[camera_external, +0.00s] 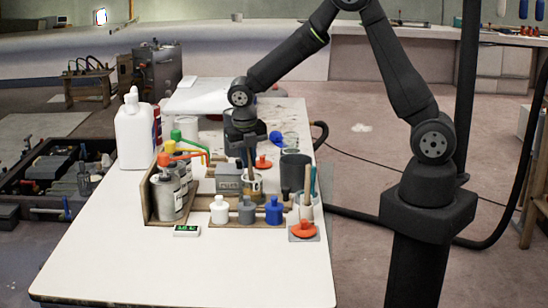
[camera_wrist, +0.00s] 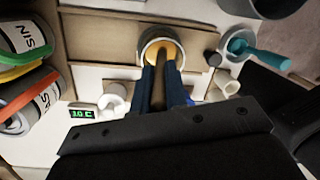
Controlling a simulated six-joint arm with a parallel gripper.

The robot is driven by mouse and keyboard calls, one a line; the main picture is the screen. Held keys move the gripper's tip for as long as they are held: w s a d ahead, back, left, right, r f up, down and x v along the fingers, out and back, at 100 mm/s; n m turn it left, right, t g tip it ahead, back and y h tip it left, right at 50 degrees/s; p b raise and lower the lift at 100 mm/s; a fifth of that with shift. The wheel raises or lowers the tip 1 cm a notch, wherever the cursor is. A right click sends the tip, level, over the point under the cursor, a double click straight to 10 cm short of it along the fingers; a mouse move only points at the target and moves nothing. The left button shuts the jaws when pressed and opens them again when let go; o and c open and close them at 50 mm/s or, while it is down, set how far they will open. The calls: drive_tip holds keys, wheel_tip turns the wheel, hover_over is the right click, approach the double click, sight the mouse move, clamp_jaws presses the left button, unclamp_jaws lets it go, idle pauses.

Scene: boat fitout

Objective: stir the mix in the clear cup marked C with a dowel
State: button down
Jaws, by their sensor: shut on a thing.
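My gripper (camera_external: 243,150) points down over the middle of the white table. In the wrist view my gripper's two dark blue fingers (camera_wrist: 161,85) are shut on a brown dowel (camera_wrist: 158,96). The dowel reaches down into a clear cup (camera_wrist: 144,50) holding a yellow-orange mix (camera_wrist: 165,47). In the external view the cup (camera_external: 253,187) stands behind the row of small bottles, with the dowel (camera_external: 250,165) standing in it. The dowel's lower tip is hidden in the cup. I cannot read a letter on the cup.
White, grey and blue bottles (camera_external: 247,211) stand in front of the cup. Cans with coloured handles (camera_external: 167,195) are at left. A dark cup (camera_external: 295,172) and a holder with sticks (camera_external: 307,207) are at right. The table's front (camera_external: 190,275) is clear.

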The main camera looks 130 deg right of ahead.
drive_tip(key=shift+w+d+r, duration=0.1)
drive_tip(key=shift+w+r, duration=0.05)
drive_tip(key=shift+r, duration=1.1)
drive_tip(key=shift+w+a+r, duration=0.1)
drive_tip(key=shift+w+r, duration=0.05)
drive_tip(key=shift+r, duration=1.15)
drive_tip(key=shift+w+d+r, duration=0.1)
drive_tip(key=shift+w+r, duration=0.05)
drive_tip(key=shift+r, duration=1.25)
drive_tip(key=shift+r, duration=2)
drive_tip(key=shift+w, duration=0.1)
